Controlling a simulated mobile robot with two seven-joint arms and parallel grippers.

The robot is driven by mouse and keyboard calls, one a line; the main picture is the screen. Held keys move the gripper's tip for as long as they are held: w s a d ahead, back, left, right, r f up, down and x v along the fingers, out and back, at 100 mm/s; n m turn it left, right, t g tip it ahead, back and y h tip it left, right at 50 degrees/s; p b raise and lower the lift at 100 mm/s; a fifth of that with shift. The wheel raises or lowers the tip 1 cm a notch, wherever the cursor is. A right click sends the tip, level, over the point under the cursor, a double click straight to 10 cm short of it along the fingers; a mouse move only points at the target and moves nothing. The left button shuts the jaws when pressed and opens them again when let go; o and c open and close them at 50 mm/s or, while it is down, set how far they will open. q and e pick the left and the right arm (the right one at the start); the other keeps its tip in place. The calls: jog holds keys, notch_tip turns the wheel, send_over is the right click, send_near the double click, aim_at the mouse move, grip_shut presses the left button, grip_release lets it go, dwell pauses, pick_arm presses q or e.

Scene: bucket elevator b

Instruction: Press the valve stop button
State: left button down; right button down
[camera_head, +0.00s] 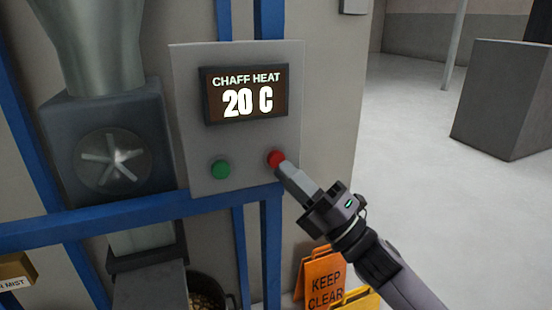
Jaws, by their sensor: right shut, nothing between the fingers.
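A grey control panel (191,75) is mounted in front of the wall, with a display (241,93) that reads "CHAFF HEAT 20 C". Below the display are a green button (221,169) on the left and a red button (275,158) on the right. No label saying valve stop shows. My right gripper (284,169) is shut and empty, with its fingertips at the lower right edge of the red button. I cannot tell whether they touch it. My left gripper is not in view.
A grey housing with a round vaned valve (112,160) stands left of the panel. Blue frame bars (140,217) run below it. An orange "KEEP CLEAR" sign (322,277) and a dark bucket (209,291) are low down. Open floor lies right, with a grey block (500,100).

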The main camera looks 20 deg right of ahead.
dwell(0.4)
jog(key=shift+w, duration=0.5)
jog(key=shift+w+d, duration=0.1)
jog(key=shift+w, duration=0.5)
dwell(0.7)
jog(key=shift+s, duration=1.1)
jog(key=s, duration=0.6)
jog(key=shift+a, duration=0.25)
dwell(0.3)
